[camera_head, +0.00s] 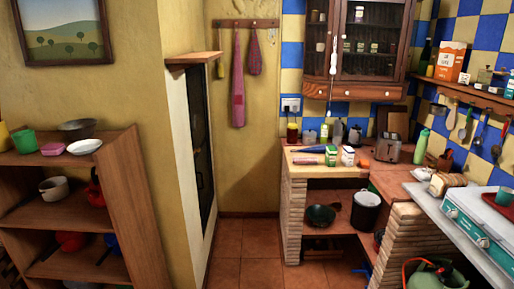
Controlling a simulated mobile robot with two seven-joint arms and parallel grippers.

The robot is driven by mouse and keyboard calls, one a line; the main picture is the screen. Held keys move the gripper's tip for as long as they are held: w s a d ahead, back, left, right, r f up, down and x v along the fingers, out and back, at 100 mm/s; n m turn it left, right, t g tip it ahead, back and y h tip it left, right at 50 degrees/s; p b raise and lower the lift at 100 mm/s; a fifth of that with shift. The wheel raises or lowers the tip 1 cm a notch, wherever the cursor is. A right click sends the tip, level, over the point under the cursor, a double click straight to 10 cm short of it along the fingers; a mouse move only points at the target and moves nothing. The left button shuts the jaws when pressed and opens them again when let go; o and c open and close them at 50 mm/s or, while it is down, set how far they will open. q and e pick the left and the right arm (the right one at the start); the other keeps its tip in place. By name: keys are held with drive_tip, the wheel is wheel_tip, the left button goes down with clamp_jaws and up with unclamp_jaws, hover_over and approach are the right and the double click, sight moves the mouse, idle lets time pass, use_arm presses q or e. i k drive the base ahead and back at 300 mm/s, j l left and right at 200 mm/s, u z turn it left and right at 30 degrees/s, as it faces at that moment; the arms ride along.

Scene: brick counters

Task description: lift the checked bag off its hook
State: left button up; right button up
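A wooden hook rail (246,23) is fixed to the yellow back wall, left of the tiled corner. A long pink-red cloth item (238,85) hangs from it, narrow at the top and wider below. A shorter pink-red item (255,54), pointed at the top and wider below, hangs just to its right. Either could be the checked bag; the pattern is too small to tell for sure. Both hang free against the wall, apart from each other. Neither of my grippers is in view.
A wooden shelf unit (140,205) stands at the left, and a narrow dark-fronted cabinet (198,135) stands left of the hooks. A brick counter (293,215) with bottles and a toaster (387,150) is at the right. The tiled floor (243,243) between is clear.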

sight(255, 61)
drive_tip(key=i+z, duration=0.25)
drive_tip(key=i, duration=0.55)
drive_tip(key=i+j+z, duration=0.2)
drive_tip(key=i, duration=0.6)
drive_tip(key=i+z, duration=0.15)
drive_tip(key=i, duration=0.6)
drive_tip(key=i+z, duration=0.2)
drive_tip(key=i, duration=0.55)
drive_tip(key=i+j+z, duration=0.15)
drive_tip(key=i, duration=0.6)
